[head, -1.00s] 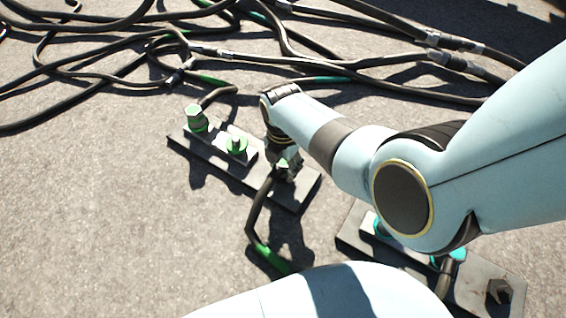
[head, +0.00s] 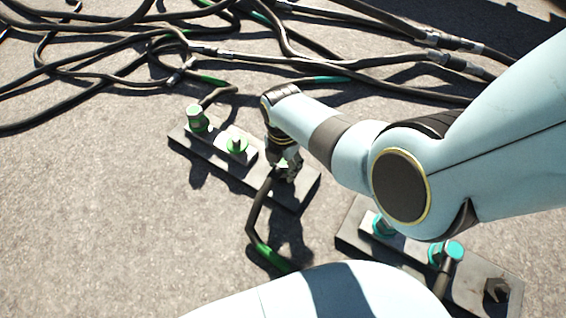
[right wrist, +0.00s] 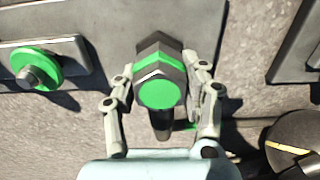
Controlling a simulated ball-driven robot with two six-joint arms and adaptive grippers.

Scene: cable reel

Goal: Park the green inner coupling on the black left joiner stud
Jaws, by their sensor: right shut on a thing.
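The green inner coupling (right wrist: 160,88), a dark hex piece with a green band and a green end face, sits between the fingers of my right gripper (right wrist: 163,112). In the head view my right gripper (head: 284,172) is shut on it over the right end of the left joiner (head: 213,159). A dark hex part (right wrist: 158,43), apparently the black stud, shows just beyond the coupling. I cannot tell whether they touch or how they line up. The coupling's black cable (head: 256,210) hangs to a green-banded stretch (head: 270,256). My left gripper is out of view.
The left joiner also has a green-collared stud (head: 237,147) and another green coupling (head: 197,118). A second joiner (head: 400,262) with teal parts and a dark hex stud (head: 496,289) lies at lower right. Tangled cables (head: 190,55) fill the back. Ground at left is clear.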

